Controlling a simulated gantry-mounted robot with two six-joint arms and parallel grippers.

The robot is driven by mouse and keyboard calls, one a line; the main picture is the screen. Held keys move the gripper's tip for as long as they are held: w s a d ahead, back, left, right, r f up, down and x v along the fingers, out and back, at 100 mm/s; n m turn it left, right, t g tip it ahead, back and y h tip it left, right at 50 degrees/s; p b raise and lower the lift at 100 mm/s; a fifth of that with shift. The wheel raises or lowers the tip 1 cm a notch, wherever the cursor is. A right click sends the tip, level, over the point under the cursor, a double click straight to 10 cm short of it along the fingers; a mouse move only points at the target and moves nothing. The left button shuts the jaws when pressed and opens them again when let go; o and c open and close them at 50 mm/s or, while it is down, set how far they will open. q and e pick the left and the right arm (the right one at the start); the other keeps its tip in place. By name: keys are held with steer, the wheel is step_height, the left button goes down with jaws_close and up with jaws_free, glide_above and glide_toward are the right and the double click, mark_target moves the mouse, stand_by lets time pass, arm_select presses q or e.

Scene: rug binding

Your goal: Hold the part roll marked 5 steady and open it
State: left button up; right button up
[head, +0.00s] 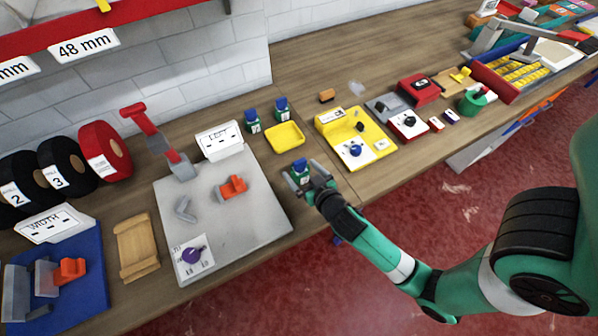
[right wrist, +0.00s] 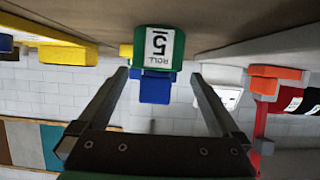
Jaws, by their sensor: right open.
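The part roll marked 5 (right wrist: 158,46) is green with a blue part and a white label reading "ROLL 5", upside down in the right wrist view. In the head view the roll (head: 299,169) stands on the wooden bench, just right of the grey board. My right gripper (head: 306,183) is at the roll and partly covers it. In the right wrist view my right gripper (right wrist: 161,76) is open, with one finger on each side of the roll's blue part; neither finger visibly presses on it. My left gripper is not in view.
Two similar green and blue rolls (head: 253,121) (head: 282,109) stand behind, beside a yellow tray (head: 286,136). A grey board (head: 256,231) lies to the left and a yellow board (head: 372,150) to the right. Bare bench lies between the tray and roll 5.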

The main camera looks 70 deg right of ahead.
mark_target(296, 163)
steer(key=shift+b+x, duration=0.4)
steer(key=shift+x, duration=2.3)
steer(key=shift+s+d, duration=0.1)
steer(key=shift+s, duration=0.05)
steer(key=c, duration=1.3)
